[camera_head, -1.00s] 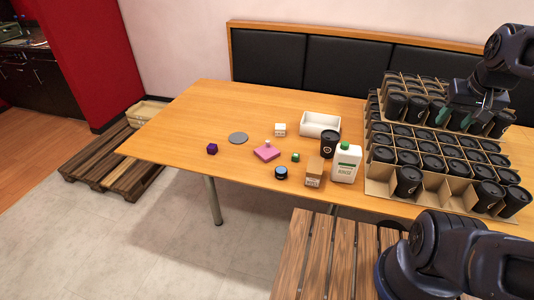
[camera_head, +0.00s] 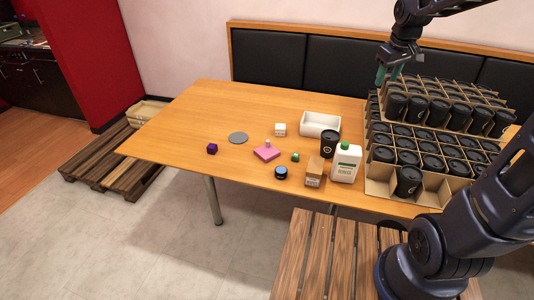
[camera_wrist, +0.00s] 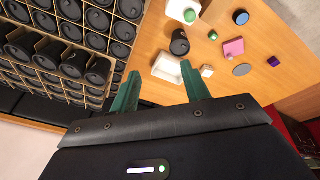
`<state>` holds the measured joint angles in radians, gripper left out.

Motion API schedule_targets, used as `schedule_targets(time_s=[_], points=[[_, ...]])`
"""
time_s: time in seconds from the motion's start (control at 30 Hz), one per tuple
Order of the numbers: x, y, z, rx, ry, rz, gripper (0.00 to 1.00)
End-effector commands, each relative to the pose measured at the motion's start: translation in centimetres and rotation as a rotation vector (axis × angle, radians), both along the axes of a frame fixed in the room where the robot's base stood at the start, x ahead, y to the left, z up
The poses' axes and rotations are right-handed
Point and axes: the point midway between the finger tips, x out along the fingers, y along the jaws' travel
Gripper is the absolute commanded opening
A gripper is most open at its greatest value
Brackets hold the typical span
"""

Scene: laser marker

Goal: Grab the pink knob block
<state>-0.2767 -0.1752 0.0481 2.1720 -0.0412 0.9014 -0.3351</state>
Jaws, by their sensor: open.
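The pink knob block (camera_head: 266,153) is a flat pink square with a small pale knob on top. It lies on the wooden table, left of the black cup. It also shows in the wrist view (camera_wrist: 233,48) at the upper right. My gripper (camera_head: 385,73) is up at the back of the table, above the left end of the cup crates, well apart from the block. In the wrist view its two green fingers (camera_wrist: 160,88) are spread with nothing between them.
Cup crates (camera_head: 377,181) fill the right.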

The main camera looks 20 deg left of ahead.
Motion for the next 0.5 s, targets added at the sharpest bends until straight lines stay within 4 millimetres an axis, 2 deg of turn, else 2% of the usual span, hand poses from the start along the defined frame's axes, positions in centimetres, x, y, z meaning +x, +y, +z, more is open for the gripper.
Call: schedule_targets(time_s=[0.03, 0.2, 0.5], points=[[1.1, 1.4, -0.7, -0.008, 0.012, 0.037, 0.47], [4.3, 5.8, -2.6, -0.035, 0.036, 0.164, 0.47], [8.8, 14.4, -7.6, -0.077, 0.077, 0.388, 0.47]])
